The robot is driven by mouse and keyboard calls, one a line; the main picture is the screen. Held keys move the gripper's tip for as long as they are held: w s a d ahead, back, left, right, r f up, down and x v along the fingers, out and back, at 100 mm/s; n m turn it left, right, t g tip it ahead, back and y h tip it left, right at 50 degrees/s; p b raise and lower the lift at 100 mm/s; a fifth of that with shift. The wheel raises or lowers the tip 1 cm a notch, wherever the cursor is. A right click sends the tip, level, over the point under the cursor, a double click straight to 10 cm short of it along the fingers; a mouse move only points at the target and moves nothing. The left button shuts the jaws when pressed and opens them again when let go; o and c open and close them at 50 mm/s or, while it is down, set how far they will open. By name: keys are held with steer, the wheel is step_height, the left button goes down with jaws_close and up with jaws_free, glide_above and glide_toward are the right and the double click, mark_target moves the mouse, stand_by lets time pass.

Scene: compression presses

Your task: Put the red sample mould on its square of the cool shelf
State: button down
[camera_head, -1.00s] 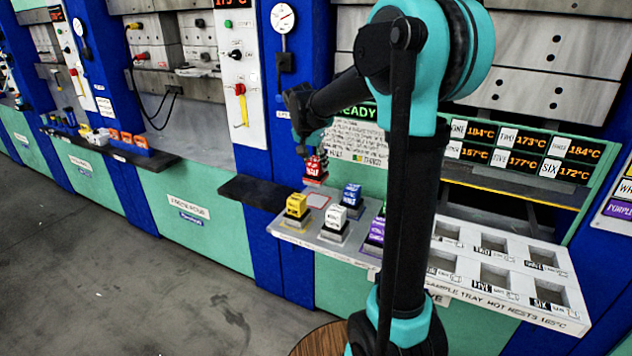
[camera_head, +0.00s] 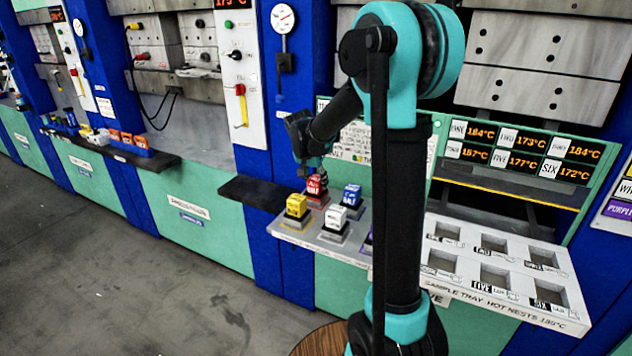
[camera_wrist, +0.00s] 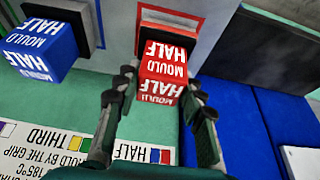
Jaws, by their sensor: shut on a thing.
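The red sample mould (camera_head: 317,184), lettered "MOULD HALF", is at the back left of the cool shelf (camera_head: 305,239). My gripper (camera_head: 316,168) reaches down to it from above. In the wrist view the red mould (camera_wrist: 163,68) sits between my two fingertips (camera_wrist: 163,85), which are shut on it. A red-edged square (camera_wrist: 170,17) shows partly behind the mould in the wrist view. In the head view the mould stands over or on this square; whether it touches the surface I cannot tell.
On the shelf stand a yellow mould (camera_head: 296,206) in front, a white mould (camera_head: 335,217) and, to the right, a blue mould (camera_head: 351,195). A purple one is mostly hidden by my arm. The hot-nest sample tray (camera_head: 462,280) is at right. A dark ledge (camera_head: 253,192) lies left.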

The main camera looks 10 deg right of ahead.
steer(key=shift+f, duration=0.1)
steer(key=c, duration=0.9)
jaws_free()
steer(key=v, duration=1.2)
